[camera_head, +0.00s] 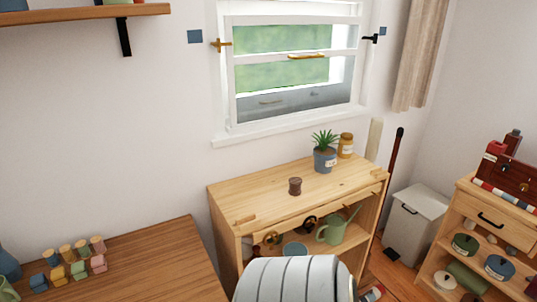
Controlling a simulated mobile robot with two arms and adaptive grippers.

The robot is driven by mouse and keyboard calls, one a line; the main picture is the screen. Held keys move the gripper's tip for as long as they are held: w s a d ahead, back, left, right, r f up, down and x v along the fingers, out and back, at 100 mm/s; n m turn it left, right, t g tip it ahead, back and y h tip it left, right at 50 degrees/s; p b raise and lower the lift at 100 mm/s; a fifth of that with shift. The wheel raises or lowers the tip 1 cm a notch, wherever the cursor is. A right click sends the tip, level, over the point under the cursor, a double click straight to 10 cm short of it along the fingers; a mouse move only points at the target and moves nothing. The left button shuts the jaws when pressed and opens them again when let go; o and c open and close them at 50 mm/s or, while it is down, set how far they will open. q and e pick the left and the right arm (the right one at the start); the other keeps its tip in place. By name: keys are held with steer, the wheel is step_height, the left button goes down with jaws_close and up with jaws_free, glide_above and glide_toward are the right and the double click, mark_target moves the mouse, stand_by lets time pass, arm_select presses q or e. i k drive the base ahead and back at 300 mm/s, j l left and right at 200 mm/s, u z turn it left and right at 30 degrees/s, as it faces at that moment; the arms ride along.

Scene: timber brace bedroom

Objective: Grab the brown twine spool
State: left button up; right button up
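Neither of my grippers shows in the head view.
A potted plant (325,158) and an amber jar (346,145) stand right of the spool. A green watering can (332,231) sits on the shelf below. A darker wooden table (150,262) with small coloured pieces is at left. A bin (414,222) is at right.

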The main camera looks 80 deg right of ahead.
mark_target(294, 190)
steer(key=z, duration=2.7)
